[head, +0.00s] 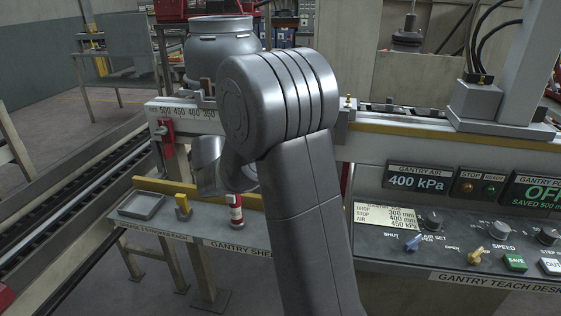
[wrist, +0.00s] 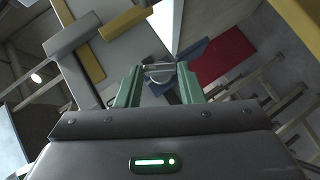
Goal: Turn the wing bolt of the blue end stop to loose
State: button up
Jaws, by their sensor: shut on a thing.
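In the wrist view, my gripper (wrist: 160,70) has its two green fingers on either side of a small grey metal piece, which looks like the wing bolt (wrist: 160,66). The gripper is shut on it. A blue part (wrist: 195,50), seemingly the blue end stop, lies just behind the fingertips. Whether the bolt sits tight or loose cannot be told. In the head view, my arm covers the gripper, the bolt and the blue end stop. The scale rail (head: 182,112) shows left of the arm, with a red end stop (head: 166,131) at its left end.
A shelf below the rail holds a grey tray (head: 141,206), a yellow piece (head: 183,207) and a red-and-white canister (head: 235,211). The teach desk (head: 455,252) with knobs stands at right. A grey tank (head: 220,50) stands behind the rail.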

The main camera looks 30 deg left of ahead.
dwell(0.5)
jog(key=o, duration=1)
jog(key=shift+a, duration=0.1)
jog(key=v, duration=1.3)
jog(key=shift+s+a+f+b, duration=0.1)
jog(key=shift+s+a+b, duration=0.1)
jog(key=shift+s+b, duration=0.2)
